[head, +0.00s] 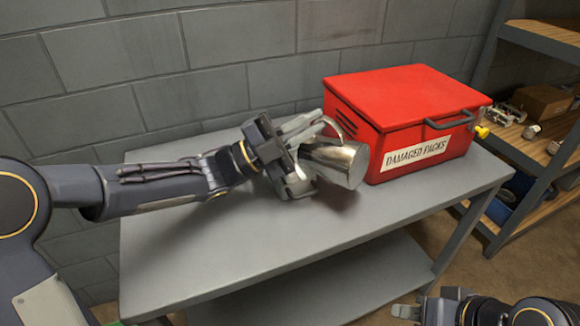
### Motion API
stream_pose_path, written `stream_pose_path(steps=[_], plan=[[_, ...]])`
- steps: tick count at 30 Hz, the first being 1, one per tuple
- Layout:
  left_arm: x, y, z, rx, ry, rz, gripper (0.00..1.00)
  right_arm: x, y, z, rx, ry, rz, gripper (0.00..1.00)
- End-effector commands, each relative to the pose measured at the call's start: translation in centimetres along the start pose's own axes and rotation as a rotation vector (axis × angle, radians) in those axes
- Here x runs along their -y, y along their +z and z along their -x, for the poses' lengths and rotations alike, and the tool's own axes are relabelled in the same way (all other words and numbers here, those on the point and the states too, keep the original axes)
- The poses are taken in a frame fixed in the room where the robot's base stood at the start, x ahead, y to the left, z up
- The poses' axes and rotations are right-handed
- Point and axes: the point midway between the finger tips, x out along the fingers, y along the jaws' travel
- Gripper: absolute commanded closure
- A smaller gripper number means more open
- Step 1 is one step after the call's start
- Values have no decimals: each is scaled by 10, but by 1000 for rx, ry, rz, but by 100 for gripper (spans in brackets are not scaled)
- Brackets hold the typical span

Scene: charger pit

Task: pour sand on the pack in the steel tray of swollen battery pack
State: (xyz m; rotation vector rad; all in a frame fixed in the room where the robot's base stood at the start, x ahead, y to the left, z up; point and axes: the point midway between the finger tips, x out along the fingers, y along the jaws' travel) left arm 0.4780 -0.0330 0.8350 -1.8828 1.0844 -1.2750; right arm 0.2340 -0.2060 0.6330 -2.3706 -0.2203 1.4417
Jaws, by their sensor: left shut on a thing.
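My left gripper (308,150) is shut on a shiny metal jug (340,163). The jug is tipped on its side, its wide end pointing right, close in front of the red box's left side. I cannot tell whether it touches the table or the box. No sand shows, and the jug's inside is hidden. I see no steel tray or swollen battery pack in this view. My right gripper (408,312) is at the bottom right edge, partly cut off and low in front of the table; its opening cannot be made out.
A red box (405,95) with a closed lid, a handle and the label "DAMAGED PACKS" stands on the grey metal table (210,255). The table's front and left are clear. A block wall is behind. A wooden-shelved rack (540,40) with small items stands at right.

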Motion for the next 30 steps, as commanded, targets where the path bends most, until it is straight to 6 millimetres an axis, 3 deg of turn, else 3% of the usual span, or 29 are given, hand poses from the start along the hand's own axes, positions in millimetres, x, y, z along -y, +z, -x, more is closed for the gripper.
stream_pose_path(steps=[30], plan=[[10,5,5,5,-66,59,100,-4,4,-8,0,0,0,64]])
